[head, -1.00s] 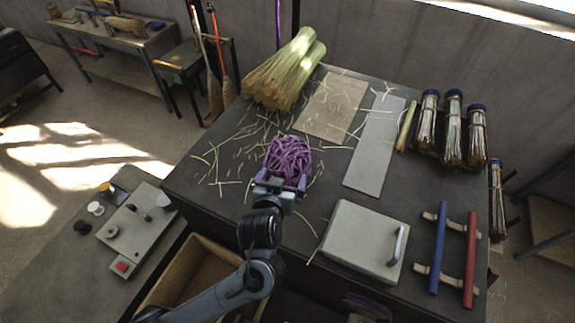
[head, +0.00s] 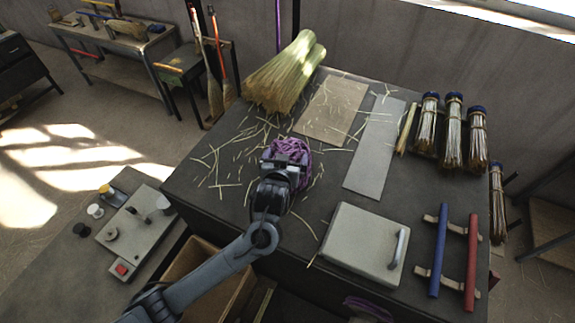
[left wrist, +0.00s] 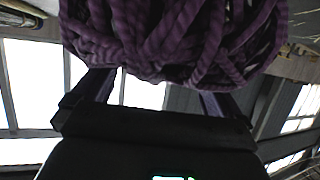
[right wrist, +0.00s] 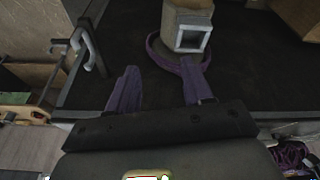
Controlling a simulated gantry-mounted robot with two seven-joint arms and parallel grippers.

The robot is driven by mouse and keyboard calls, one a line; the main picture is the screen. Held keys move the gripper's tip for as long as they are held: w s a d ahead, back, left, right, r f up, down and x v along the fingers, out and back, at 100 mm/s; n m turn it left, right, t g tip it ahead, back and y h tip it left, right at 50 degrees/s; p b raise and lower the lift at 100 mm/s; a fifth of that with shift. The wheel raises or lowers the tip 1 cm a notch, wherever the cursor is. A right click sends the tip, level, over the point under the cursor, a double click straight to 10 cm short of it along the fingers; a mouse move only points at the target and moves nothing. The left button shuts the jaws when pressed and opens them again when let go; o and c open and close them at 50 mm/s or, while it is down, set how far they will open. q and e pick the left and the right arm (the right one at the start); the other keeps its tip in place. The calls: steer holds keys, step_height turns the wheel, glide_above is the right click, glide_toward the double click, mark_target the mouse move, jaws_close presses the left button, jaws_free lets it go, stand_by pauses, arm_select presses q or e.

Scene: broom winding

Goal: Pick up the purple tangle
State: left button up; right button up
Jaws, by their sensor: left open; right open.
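The purple tangle (head: 300,147), a heap of twisted purple cord, sits on the dark bench top in the head view. My left gripper (head: 285,158) is over its near side and hides part of it. In the left wrist view the tangle (left wrist: 175,40) fills the top, right in front of the open fingers; their tips are hidden behind it, and I cannot tell whether they touch it. My right gripper (right wrist: 160,84) is open and empty in the right wrist view, with a purple ring (right wrist: 158,50) around a grey square tube just beyond its fingers.
Loose straw is scattered around the tangle. A straw bundle (head: 287,72) lies behind it. A flat board (head: 331,108), a grey strip (head: 374,150) and a handled grey box (head: 357,242) lie to the right. Another purple coil (right wrist: 293,158) shows low in the right wrist view.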

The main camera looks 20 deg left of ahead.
arm_select(q)
steer(key=shift+x, duration=0.9)
steer(key=c, duration=1.5)
